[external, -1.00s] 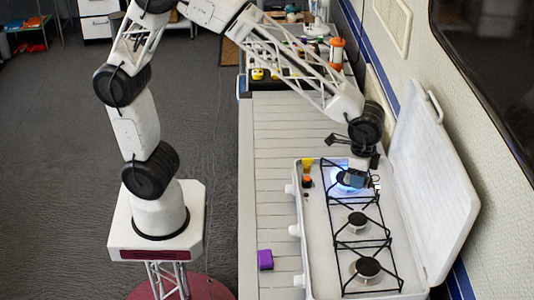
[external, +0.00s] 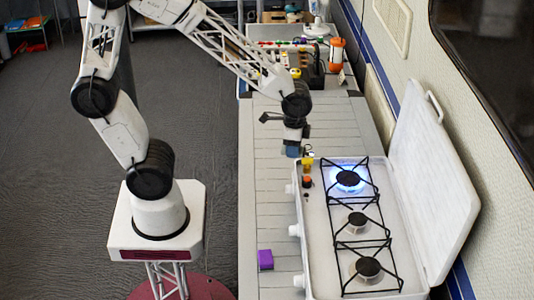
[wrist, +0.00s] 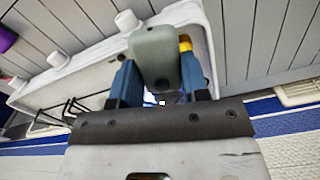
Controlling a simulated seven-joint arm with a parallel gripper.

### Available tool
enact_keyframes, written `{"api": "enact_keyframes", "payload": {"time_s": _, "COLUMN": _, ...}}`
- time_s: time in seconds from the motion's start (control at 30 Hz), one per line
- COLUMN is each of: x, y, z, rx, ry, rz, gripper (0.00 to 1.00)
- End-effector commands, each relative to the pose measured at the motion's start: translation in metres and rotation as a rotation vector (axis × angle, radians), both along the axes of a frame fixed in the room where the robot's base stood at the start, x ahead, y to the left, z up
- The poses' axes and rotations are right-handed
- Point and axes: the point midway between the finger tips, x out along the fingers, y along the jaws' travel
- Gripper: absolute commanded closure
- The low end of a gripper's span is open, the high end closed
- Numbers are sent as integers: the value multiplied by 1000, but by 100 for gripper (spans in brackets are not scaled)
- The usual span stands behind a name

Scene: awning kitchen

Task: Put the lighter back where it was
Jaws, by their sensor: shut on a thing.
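My gripper (external: 293,152) is shut on the lighter, with its blue fingers on either side of it. In the wrist view the lighter (wrist: 157,55) is a rounded grey-green body between the fingertips (wrist: 160,85). In the external view my gripper hangs over the grey slatted counter (external: 268,205), by the stove's far left corner, and mostly hides the lighter. The white camp stove (external: 320,240) stands open on the counter. Its far burner (external: 348,180) burns with a blue flame.
A small yellow thing (external: 308,160) and an orange-topped dark one (external: 307,182) are at the stove's far left corner, close to my gripper. A purple block (external: 265,259) lies on the counter. An orange-and-white lantern (external: 336,55) stands farther back. The counter's middle is clear.

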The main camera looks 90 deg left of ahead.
Motion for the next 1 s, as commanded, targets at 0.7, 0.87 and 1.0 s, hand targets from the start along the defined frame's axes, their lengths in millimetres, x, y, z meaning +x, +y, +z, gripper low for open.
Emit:
{"api": "enact_keyframes", "payload": {"time_s": 0.7, "x": -158, "y": 73, "z": -59, "rx": 0, "ry": 0, "rz": 160, "gripper": 82}}
{"api": "enact_keyframes", "payload": {"time_s": 0.87, "x": -190, "y": 78, "z": -73, "rx": 1, "ry": -1, "rz": 193, "gripper": 82}}
{"api": "enact_keyframes", "payload": {"time_s": 1.0, "x": -212, "y": 80, "z": -82, "rx": 0, "ry": 0, "rz": 213, "gripper": 82}}
